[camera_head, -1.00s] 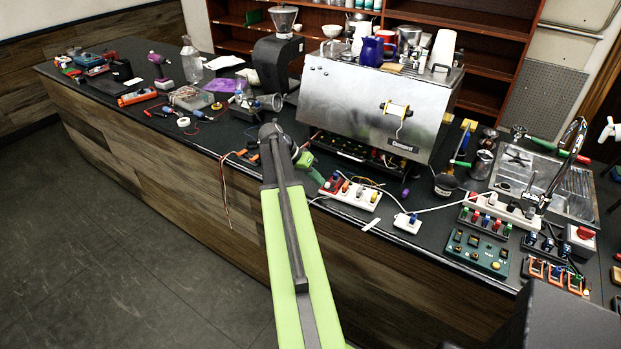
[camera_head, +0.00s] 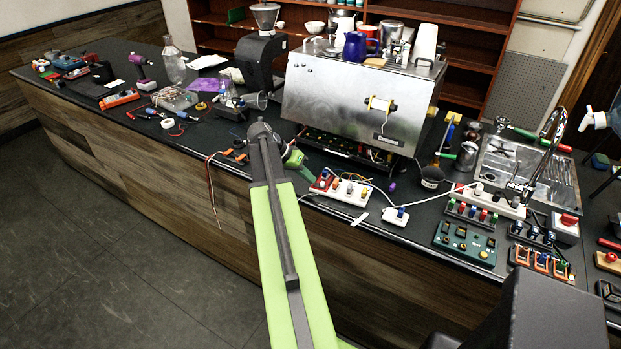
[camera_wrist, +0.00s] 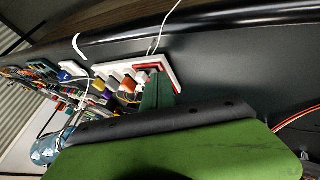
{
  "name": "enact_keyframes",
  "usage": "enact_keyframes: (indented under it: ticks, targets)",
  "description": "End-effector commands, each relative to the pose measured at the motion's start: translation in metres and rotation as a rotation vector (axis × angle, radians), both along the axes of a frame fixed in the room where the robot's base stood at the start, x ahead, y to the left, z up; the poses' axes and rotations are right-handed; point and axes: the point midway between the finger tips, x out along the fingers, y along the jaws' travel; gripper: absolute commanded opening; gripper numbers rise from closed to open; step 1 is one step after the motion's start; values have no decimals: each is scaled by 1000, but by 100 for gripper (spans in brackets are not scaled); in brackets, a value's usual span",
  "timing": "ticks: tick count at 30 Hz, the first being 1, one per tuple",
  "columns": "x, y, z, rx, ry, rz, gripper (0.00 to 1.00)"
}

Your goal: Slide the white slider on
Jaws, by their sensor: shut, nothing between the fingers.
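My gripper (camera_head: 301,168) shows as a green shape at the end of my arm, just left of a white power strip (camera_head: 341,189) with coloured switches at the counter's front edge. It is shut and empty. In the wrist view, its dark green tip (camera_wrist: 158,92) is close to the red-edged end of the strip (camera_wrist: 98,69); I cannot tell if they touch. I cannot pick out the white slider with certainty. Small coloured switches sit on a dark block (camera_head: 471,214), and a teal control panel (camera_head: 464,243) lies in front of it at the right.
A steel brewer (camera_head: 345,100) stands behind the strip with its lower front open. A small white switch box (camera_head: 395,216) and cables lie on the counter. A row of orange switches (camera_head: 541,263), a red-button box (camera_head: 566,228) and a sink (camera_head: 520,165) crowd the right side.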

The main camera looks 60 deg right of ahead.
Motion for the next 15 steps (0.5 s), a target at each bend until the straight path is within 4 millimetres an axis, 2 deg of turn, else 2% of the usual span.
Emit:
enact_keyframes:
  ticks: [3, 6, 9, 15]
  targets:
    - [23, 2, 0, 0, 0, 7, 0]
    - [33, 15, 32, 0, 0, 7, 0]
    - [44, 26, 51, 1, 1, 9, 0]
    - [60, 41, 75, 1, 1, 8, 0]
